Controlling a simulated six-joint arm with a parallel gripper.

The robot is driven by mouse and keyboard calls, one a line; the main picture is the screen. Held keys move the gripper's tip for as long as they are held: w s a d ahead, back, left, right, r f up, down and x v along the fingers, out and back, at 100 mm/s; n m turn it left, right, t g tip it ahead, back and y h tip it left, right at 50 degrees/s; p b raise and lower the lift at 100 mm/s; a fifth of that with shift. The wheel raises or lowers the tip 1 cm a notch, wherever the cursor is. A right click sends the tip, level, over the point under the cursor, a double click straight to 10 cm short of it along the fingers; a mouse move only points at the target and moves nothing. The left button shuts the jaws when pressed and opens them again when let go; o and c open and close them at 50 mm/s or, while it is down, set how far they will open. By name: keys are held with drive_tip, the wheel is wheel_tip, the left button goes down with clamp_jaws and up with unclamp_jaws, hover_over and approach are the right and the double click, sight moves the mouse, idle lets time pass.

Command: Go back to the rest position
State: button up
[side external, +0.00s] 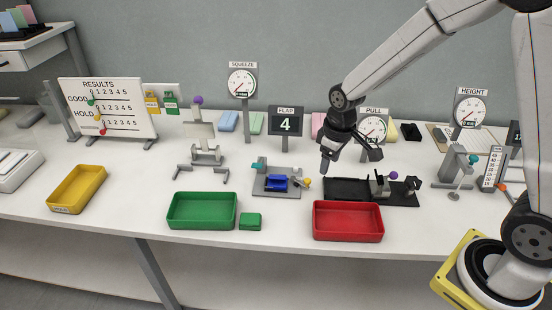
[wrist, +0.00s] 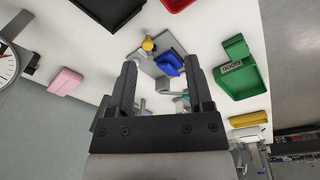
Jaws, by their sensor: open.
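My gripper (side external: 349,160) is open in the air above the bench, in front of the PULL dial and above the black pull fixture (side external: 345,190). Its two fingers also show in the wrist view (wrist: 160,66), spread apart with nothing held between them. Beyond the fingers in the wrist view is the flap fixture with a blue packet (wrist: 172,65) and a yellow knob (wrist: 149,44). In the side view, the blue packet (side external: 276,183) lies on the grey flap fixture (side external: 272,193), left of my gripper and apart from it.
Red tray (side external: 348,237), green tray (side external: 202,226) and yellow tray (side external: 77,204) line the front. The SQUEEZE dial (side external: 242,84), PULL dial (side external: 372,129) and HEIGHT dial (side external: 470,112) stand at the back.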

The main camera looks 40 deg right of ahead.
drive_tip(key=s+a+r+m+t, duration=0.1)
drive_tip(key=s+m, duration=0.1)
drive_tip(key=s, duration=0.9)
drive_tip(key=shift+s+a+r+m, duration=0.15)
drive_tip(key=shift+s+r+m, duration=0.1)
drive_tip(key=shift+m, duration=0.15)
